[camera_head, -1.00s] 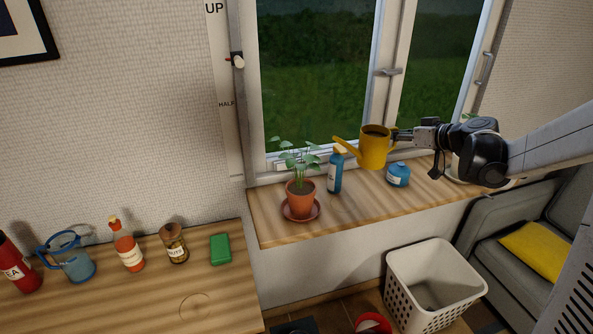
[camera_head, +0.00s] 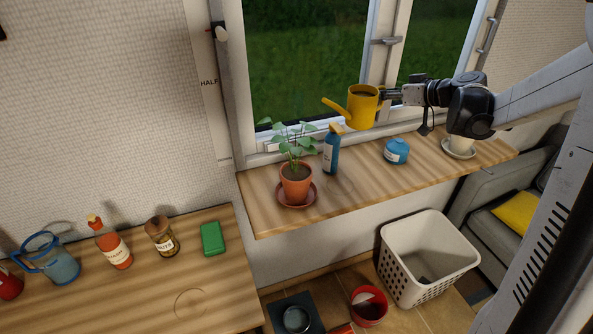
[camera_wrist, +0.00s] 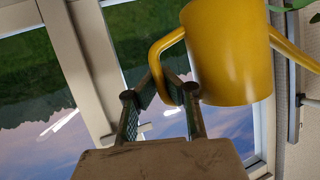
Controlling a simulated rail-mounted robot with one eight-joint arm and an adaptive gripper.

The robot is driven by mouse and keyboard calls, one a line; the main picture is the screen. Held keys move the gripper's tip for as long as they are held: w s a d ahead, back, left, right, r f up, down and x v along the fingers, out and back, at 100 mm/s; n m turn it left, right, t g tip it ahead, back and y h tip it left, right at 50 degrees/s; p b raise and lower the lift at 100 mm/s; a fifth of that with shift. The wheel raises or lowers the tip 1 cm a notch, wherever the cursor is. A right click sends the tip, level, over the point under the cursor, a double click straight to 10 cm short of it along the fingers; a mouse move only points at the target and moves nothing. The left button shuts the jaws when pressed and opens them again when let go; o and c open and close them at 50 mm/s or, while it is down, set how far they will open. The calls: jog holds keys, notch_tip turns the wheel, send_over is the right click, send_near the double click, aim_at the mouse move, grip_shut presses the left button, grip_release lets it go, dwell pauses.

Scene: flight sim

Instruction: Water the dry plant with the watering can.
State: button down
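A yellow watering can (camera_head: 362,107) is in the air above the windowsill, roughly upright, its spout pointing left toward a potted plant. My gripper (camera_head: 388,95) is on its handle; in the wrist view the fingers (camera_wrist: 165,100) are closed around the handle of the can (camera_wrist: 230,50). The plant (camera_head: 296,180) has green, somewhat drooping leaves and brown soil in a terracotta pot on a saucer (camera_head: 283,200). The spout tip is above and to the right of this plant. A second pot (camera_head: 460,143), pale, stands at the right of the sill, mostly hidden behind my arm.
A blue spray bottle (camera_head: 331,150) stands just right of the plant, below the can. A squat blue container (camera_head: 396,151) is further right. The window (camera_head: 300,60) is behind the can. A white basket (camera_head: 428,250) stands below. A counter (camera_head: 215,290) with several items is at left.

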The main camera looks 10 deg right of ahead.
aim_at(374, 88)
jog(key=shift+s+a+r+n+h+p, duration=0.2)
jog(key=shift+a+r+n+p, duration=0.1)
jog(key=shift+r+p, duration=0.3)
jog(key=shift+s+a+r+n+h+p, duration=0.1)
jog(key=shift+a+r+n+h+p, duration=0.15)
jog(key=shift+r+p, duration=0.35)
jog(key=shift+f, duration=0.1)
jog(key=shift+w, duration=0.1)
jog(key=shift+s+a+r+n+t+h+p, duration=0.15)
jog(key=shift+s+a+r+n+h+p, duration=0.1)
jog(key=shift+a+r+n+p, duration=0.3)
jog(key=shift+s+a+r+n+t+h+p, duration=0.2)
jog(key=shift+a+r+n+p, duration=0.1)
jog(key=shift+a+r+p, duration=0.4)
dwell(1.8)
jog(key=d+f+m+b, duration=0.1)
jog(key=b, duration=0.1)
jog(key=w+d+f+y+b, duration=0.1)
jog(key=f, duration=0.1)
jog(key=d+f+m+b, duration=0.1)
jog(key=f+b, duration=0.1)
jog(key=shift+w+d+f+m+y+b, duration=0.2)
jog(key=shift+d+m+y+b, duration=0.1)
jog(key=shift+d+y+b, duration=0.1)
jog(key=shift+r, duration=0.3)
jog(key=shift+r+p, duration=1.25)
jog(key=shift+r, duration=0.75)
jog(key=shift+a, duration=0.1)
